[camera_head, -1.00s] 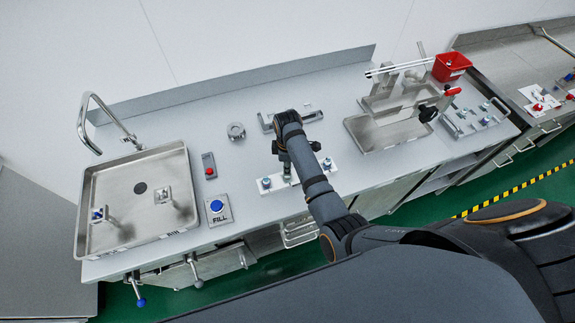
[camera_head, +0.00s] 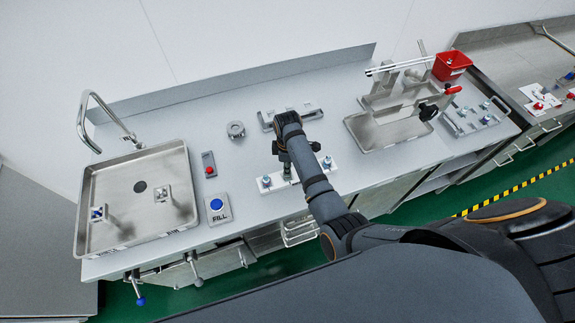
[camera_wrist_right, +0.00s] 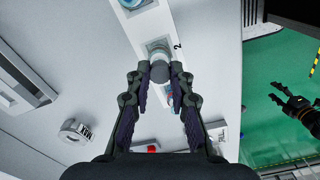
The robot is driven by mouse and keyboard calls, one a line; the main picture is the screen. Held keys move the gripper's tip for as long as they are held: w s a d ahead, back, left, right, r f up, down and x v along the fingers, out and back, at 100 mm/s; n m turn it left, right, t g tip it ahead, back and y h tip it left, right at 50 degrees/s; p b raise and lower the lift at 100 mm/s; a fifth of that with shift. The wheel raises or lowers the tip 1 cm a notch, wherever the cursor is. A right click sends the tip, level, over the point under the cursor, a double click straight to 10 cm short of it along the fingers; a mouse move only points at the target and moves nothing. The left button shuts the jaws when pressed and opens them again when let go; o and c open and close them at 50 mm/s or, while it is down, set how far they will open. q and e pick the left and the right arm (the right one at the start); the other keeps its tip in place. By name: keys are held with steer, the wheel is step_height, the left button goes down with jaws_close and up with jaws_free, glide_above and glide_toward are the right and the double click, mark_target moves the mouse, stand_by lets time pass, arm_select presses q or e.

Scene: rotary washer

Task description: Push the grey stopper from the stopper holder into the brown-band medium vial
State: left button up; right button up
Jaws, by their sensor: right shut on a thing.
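My right gripper (camera_wrist_right: 160,72) is shut on a small grey stopper (camera_wrist_right: 159,70) in the right wrist view. Its fingers stand on both sides of it. It is directly above a clear vial (camera_wrist_right: 158,47) in the white rack (camera_wrist_right: 205,42), by the mark 2. Whether stopper and vial touch, I cannot tell. In the head view my right gripper (camera_head: 287,168) is over the middle of the same rack (camera_head: 309,177), and my arm hides its tips. No brown band can be made out. My left gripper (camera_wrist_right: 276,94) looks open and empty over the green floor.
Blue-topped vials stand at the left (camera_head: 265,181) and right (camera_head: 327,162) of the rack. A metal holder (camera_head: 312,113) lies behind my arm. A sink tray (camera_head: 115,170) and a FILL button (camera_head: 217,205) are to the left. A metal press (camera_head: 385,108) stands to the right.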

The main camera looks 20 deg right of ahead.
steer(key=o, duration=0.8)
steer(key=shift+r, duration=0.1)
